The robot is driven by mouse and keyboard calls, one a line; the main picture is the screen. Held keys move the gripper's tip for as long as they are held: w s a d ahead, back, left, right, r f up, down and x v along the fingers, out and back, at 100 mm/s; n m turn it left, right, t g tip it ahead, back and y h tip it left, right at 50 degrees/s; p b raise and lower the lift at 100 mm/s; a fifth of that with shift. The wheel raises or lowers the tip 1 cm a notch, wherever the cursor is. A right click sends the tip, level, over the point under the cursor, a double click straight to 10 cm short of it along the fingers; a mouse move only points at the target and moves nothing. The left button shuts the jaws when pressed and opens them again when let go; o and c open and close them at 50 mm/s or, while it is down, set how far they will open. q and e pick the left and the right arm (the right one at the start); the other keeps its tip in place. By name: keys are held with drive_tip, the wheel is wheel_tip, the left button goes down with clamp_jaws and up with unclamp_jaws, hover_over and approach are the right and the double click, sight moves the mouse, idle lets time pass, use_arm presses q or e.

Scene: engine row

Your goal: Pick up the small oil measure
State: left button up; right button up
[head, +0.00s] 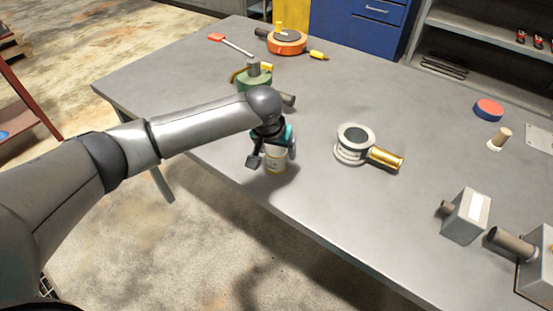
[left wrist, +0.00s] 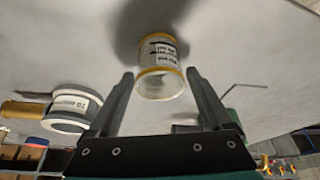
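A small pale cup with yellow rims and a printed label, which looks like the small oil measure (head: 275,161), stands near the table's front edge. It also shows in the left wrist view (left wrist: 161,64), just beyond and between the fingertips. My left gripper (head: 273,149) is over it in the head view and partly covers it. In the left wrist view my left gripper (left wrist: 160,80) is open, with a finger on either side and narrow gaps to the cup. My right gripper is not in view.
A white round container with a brass handle (head: 353,144) stands right of the cup. A green can (head: 254,80) is behind my left arm. Grey blocks (head: 465,216) are at the right. The grey table (head: 380,220) is bare in front of the container.

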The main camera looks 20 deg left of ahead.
use_arm(q)
drive_tip(key=c, duration=1.2)
drive_tip(key=shift+r, duration=0.1)
